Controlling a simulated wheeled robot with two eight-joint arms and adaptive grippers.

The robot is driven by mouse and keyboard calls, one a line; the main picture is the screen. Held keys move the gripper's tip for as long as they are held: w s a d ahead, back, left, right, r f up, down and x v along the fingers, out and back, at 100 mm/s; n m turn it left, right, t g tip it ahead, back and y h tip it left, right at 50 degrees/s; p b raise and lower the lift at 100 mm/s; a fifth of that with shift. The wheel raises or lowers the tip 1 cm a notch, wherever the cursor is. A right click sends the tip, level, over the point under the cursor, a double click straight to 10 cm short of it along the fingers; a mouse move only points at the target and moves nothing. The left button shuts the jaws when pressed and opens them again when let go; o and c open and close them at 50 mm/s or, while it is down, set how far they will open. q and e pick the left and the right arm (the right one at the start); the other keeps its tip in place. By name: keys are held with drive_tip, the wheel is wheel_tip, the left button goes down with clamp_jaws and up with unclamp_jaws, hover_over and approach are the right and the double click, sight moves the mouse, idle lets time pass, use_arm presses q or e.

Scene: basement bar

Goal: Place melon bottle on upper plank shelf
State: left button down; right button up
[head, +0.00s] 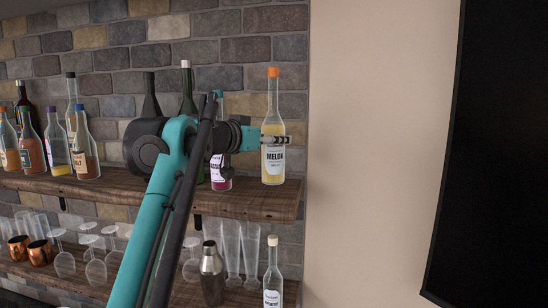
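The melon bottle (273,108) has an orange cap, a white label reading MELON and yellow liquid. It stands upright at the right end of the upper plank shelf (240,201), its base appearing to rest on the wood. My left gripper (276,139) reaches in from the left at the bottle's middle. One finger crosses in front of the glass just above the label. The other finger is hidden, so I cannot tell whether they press on the bottle. My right gripper is not in view.
A bottle with purple-red liquid (221,178) stands left of the melon bottle, partly behind my arm. Dark bottles (188,92) and several colored bottles stand farther left. The lower shelf holds glasses, copper mugs (40,252), a shaker (211,274) and a clear bottle (273,277).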

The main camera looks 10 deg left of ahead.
sight(264, 158)
use_arm(q)
drive_tip(key=shift+w+a+f, duration=0.15)
drive_tip(key=shift+a+f, duration=0.05)
drive_tip(key=shift+f, duration=0.35)
drive_tip(key=shift+w+a+f, duration=0.1)
drive_tip(key=shift+a+f, duration=0.05)
drive_tip(key=shift+f, duration=0.35)
drive_tip(key=f, duration=0.2)
drive_tip(key=shift+w+d+f, duration=0.25)
drive_tip(key=shift+f, duration=0.05)
drive_tip(key=shift+w+d+f, duration=0.1)
drive_tip(key=shift+w+d, duration=0.05)
drive_tip(key=shift+s+a, duration=0.25)
drive_tip(key=c, duration=0.9)
unclamp_jaws()
drive_tip(key=shift+o, duration=1)
drive_tip(key=shift+w+d, duration=0.1)
drive_tip(key=shift+d, duration=0.05)
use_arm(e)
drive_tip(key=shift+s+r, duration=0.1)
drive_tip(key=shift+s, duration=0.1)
